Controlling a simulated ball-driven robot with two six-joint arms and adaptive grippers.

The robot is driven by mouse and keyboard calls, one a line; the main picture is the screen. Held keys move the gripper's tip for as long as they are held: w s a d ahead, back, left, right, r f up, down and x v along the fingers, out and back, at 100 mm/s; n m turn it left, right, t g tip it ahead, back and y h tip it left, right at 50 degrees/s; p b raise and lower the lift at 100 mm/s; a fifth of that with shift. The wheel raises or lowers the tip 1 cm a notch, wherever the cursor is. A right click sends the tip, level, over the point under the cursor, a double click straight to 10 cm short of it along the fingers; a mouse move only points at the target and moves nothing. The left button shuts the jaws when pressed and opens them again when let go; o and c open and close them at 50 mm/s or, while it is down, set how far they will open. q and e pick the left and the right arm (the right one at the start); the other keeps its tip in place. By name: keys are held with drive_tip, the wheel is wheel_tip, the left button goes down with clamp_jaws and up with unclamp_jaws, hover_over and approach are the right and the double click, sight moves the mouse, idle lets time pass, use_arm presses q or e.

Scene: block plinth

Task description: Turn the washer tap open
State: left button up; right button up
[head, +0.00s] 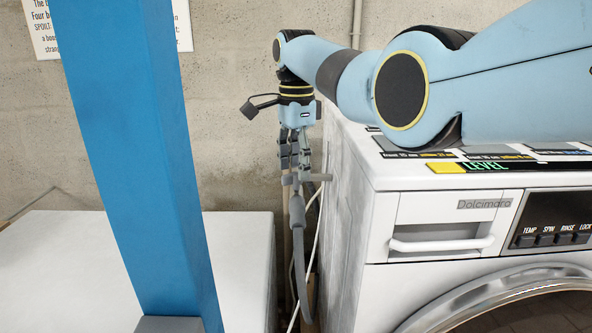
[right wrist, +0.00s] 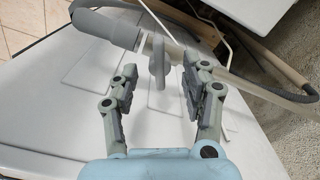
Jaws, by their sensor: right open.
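The washer tap shows in the right wrist view as a grey fitting with a flat grey handle (right wrist: 157,58). In the head view the tap (head: 309,178) is small, in the gap beside the washing machine (head: 345,215), and partly covered by my gripper. My right gripper (head: 294,165) points down at it from above. In the right wrist view the right gripper (right wrist: 160,72) is open, with the handle between its fingertips and no clear grip on it. A grey hose (head: 300,260) hangs down from the tap. My left gripper is not in view.
The washing machine's side wall stands close on the right of the tap. A white appliance top (head: 60,260) is on the left. A concrete wall (head: 230,60) is behind. A thin pale cable (head: 314,215) and a pipe run near the tap.

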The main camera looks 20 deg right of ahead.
sight(296, 181)
wheel_tip(296, 181, down, 3)
drive_tip(key=shift+r, duration=0.1)
drive_tip(key=c, duration=0.4)
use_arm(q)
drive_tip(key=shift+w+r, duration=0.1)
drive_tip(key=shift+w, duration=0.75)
use_arm(e)
clamp_jaws()
